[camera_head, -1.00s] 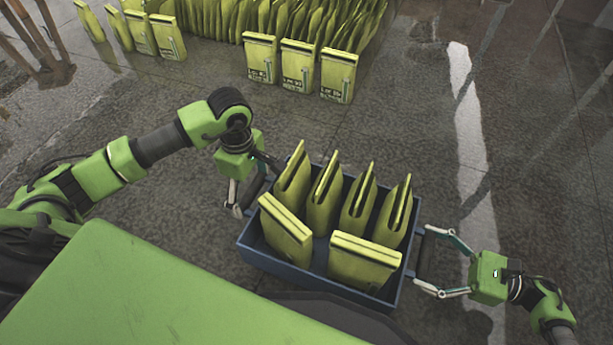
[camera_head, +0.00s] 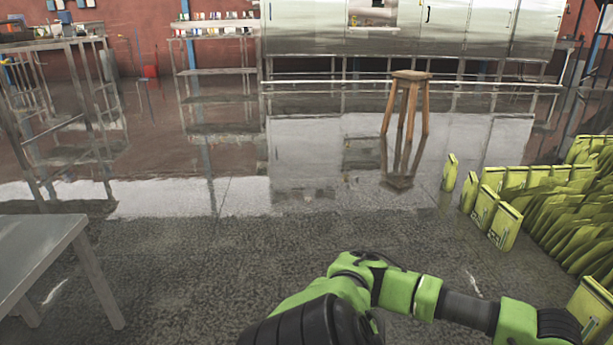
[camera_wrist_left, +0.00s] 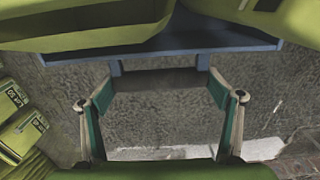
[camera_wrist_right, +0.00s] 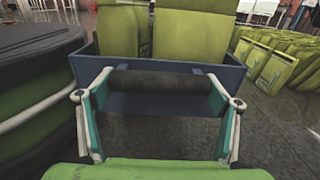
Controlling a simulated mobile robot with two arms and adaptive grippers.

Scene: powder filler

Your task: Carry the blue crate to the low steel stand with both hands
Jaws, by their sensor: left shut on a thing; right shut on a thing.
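The blue crate (camera_wrist_left: 180,42) holds yellow-green bags and shows in both wrist views, but not in the head view. In the left wrist view my left gripper (camera_wrist_left: 161,88) has its fingers at the crate's side handle. In the right wrist view my right gripper (camera_wrist_right: 158,88) is shut on the dark handle bar at the other side of the crate (camera_wrist_right: 158,104). The crate looks roughly level; its underside is hidden. A low steel table (camera_head: 38,252), probably the steel stand, is at the lower left of the head view, its visible top bare.
Rows of yellow-green bags (camera_head: 560,200) stand on the floor at the right. A wooden stool (camera_head: 409,95) stands farther back. Steel racks (camera_head: 50,90) and cabinets (camera_head: 400,30) line the back. The wet floor between is open.

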